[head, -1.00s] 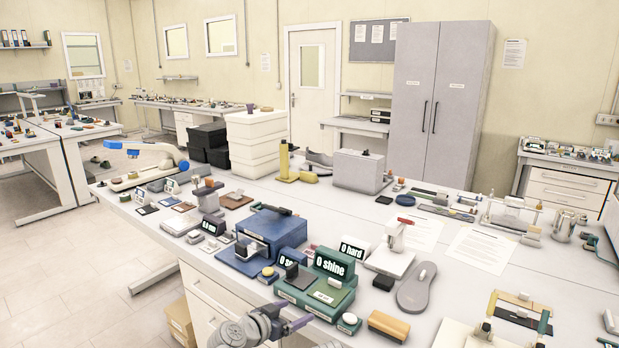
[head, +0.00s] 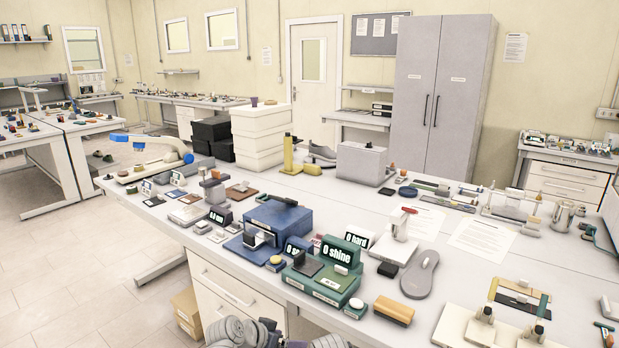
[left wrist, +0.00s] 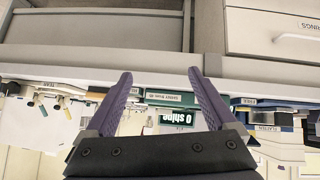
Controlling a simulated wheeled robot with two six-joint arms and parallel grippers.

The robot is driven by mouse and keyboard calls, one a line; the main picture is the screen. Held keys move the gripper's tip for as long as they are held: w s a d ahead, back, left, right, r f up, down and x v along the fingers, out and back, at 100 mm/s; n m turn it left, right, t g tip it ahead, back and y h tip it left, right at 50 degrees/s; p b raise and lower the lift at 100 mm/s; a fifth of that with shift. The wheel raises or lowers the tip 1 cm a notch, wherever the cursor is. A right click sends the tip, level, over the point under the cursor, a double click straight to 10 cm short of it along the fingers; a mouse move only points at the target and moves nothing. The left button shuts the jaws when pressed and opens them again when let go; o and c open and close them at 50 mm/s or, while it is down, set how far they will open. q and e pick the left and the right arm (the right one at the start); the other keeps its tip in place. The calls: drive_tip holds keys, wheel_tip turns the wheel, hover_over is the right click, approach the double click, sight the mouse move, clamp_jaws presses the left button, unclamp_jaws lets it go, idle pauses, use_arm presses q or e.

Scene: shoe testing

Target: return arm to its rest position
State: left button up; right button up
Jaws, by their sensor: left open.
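My left arm's end and gripper (head: 270,336) show at the bottom edge of the head view, in front of the workbench (head: 470,275) and mostly cut off. In the left wrist view the purple fingers of my left gripper (left wrist: 160,80) stand wide apart with nothing between them. They point at the bench front, and the bench with its devices shows upside down in that view. My right gripper is not in view.
Near the bench's front edge stand the green "0 shine" device (head: 322,283), a blue device (head: 278,222), a tan block (head: 394,310) and a grey shoe sole (head: 421,272). Drawers (head: 225,290) lie under the bench. The floor at left (head: 90,270) is clear.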

use_arm(q)
drive_tip(key=s+a+f+n+g+y, duration=0.6)
drive_tip(key=s+a+f, duration=0.1)
drive_tip(key=s+a, duration=0.35)
drive_tip(key=s+d+r+m+g+y+p, duration=0.1)
drive_tip(key=s+d+r+m, duration=0.1)
drive_tip(key=s+d, duration=0.4)
drive_tip(key=d+m, duration=0.1)
drive_tip(key=d, duration=0.3)
drive_tip(key=shift+d+m+y+p, duration=0.15)
drive_tip(key=shift+m+y+p, duration=0.15)
drive_tip(key=shift+m, duration=0.1)
